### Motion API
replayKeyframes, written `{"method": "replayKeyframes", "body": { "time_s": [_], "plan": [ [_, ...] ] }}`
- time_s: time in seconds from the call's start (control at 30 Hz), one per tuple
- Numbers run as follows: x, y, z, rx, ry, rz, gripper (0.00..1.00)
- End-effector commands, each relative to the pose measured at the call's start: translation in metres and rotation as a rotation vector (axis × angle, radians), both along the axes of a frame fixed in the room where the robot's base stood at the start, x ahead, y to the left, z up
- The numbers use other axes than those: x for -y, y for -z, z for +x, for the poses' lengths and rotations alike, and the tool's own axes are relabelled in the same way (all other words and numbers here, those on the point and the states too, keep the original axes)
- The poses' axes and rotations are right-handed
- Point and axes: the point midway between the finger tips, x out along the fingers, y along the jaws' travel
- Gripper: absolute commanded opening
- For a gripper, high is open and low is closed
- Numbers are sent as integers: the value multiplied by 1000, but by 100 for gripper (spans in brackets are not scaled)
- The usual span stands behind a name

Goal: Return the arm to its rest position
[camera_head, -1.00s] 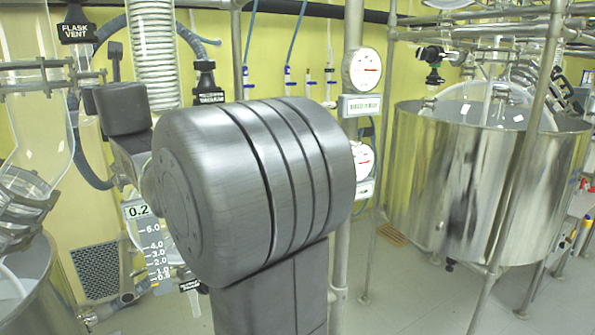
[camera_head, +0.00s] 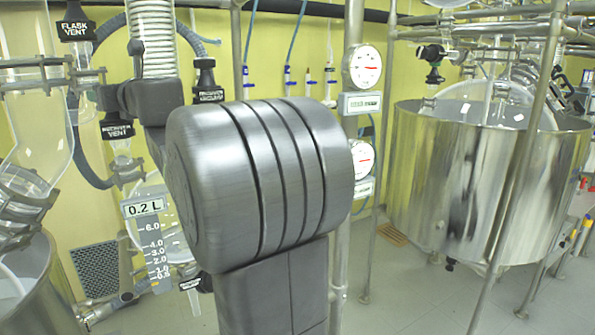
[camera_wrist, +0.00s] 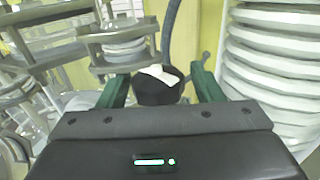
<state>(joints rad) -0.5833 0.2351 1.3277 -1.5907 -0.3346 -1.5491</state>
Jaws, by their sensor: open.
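My arm fills the middle of the head view, with its large grey joint in front of the glassware and a dark forearm part reaching up and left behind it. In the head view my gripper cannot be made out. In the wrist view my gripper (camera_wrist: 160,80) is open, its two green fingers apart. A black knob with a white top (camera_wrist: 158,88) shows between the fingertips. I cannot tell how far beyond them it is, and nothing looks gripped.
Left stand a vent knob (camera_head: 116,128), a flask vent knob (camera_head: 76,25), a scaled glass vessel (camera_head: 150,235) and a coil (camera_head: 153,40). Right are a large steel vessel (camera_head: 470,190) and two gauges (camera_head: 363,67). White coils (camera_wrist: 275,70) fill the wrist view's right side. Floor is clear at lower right.

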Motion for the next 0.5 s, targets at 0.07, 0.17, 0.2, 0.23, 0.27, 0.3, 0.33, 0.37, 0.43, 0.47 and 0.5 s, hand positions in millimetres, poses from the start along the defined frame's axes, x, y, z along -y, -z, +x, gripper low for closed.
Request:
{"method": "replayKeyframes", "body": {
  "time_s": [0.07, 0.17, 0.2, 0.23, 0.27, 0.3, 0.33, 0.37, 0.43, 0.47, 0.5],
  "plan": [
    [-2, 0, -2, 0, 39, -1, 60],
    [-2, 1, -2, -1, 90, -2, 60],
    [-3, 0, -2, -1, 109, -2, 60],
    [-3, 0, -2, -1, 123, -2, 60],
    [-2, 0, -2, -1, 138, -2, 60],
    [-2, 0, -2, -1, 158, -2, 60],
    [-2, 0, -2, -1, 172, -1, 60],
    [-2, 0, -2, 0, 186, -1, 60],
    [-2, 0, -2, 0, 221, -1, 60],
    [-2, -1, -2, -1, 235, -1, 60],
    [-3, -1, -2, -2, 253, -2, 60]
  ]
}}
